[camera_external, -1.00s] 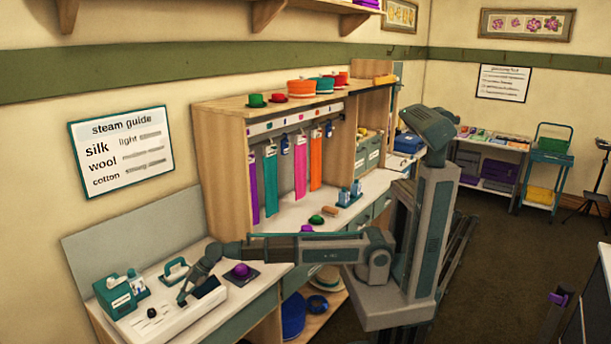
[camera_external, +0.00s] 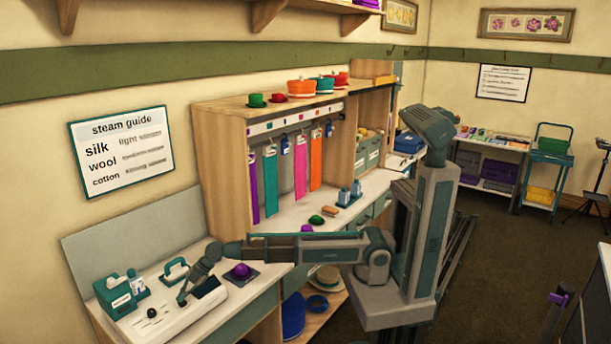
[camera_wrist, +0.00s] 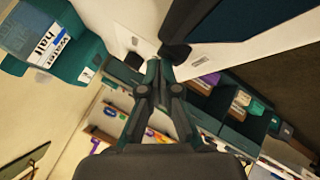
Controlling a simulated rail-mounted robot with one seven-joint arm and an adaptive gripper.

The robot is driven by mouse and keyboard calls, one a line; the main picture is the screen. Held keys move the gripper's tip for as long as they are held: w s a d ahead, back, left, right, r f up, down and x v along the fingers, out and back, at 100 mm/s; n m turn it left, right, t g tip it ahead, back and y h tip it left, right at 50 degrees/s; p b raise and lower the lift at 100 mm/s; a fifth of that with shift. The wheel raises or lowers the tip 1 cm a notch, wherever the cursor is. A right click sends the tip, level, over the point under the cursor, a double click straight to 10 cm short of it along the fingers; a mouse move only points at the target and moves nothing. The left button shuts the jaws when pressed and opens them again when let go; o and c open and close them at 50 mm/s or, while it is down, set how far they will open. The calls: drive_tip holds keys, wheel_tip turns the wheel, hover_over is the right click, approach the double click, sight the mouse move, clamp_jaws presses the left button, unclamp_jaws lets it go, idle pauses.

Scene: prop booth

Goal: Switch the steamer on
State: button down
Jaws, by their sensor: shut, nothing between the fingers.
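A long white unit (camera_external: 178,318) with a round black knob (camera_external: 152,313) and a dark part on top lies on the left worktop; it looks like the steamer. A teal box (camera_external: 114,296) with a pale label stands at its left end. In the wrist view a teal tank (camera_wrist: 75,62) carries a label reading "Water half". My gripper (camera_external: 182,301) is shut and empty, pointing down at the white unit. In the wrist view its fingertips (camera_wrist: 159,68) are together close to a black knob or lever (camera_wrist: 176,54); I cannot tell whether they touch. No lit indicator is visible.
A teal-handled iron-like tool (camera_external: 174,269) and a purple hat on a dark pad (camera_external: 242,272) lie behind and right of my gripper. A bottle (camera_external: 137,283) stands beside the teal box. A wooden cabinet (camera_external: 222,165) with hanging ribbons rises behind.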

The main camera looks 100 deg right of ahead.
drive_tip(key=shift+f+b, duration=0.25)
drive_tip(key=shift+b, duration=0.1)
drive_tip(key=shift+f+b, duration=0.2)
drive_tip(key=shift+b, duration=0.15)
drive_tip(key=shift+r, duration=0.4)
idle(0.5)
drive_tip(key=shift+r+p, duration=1.05)
drive_tip(key=shift+r, duration=1.9)
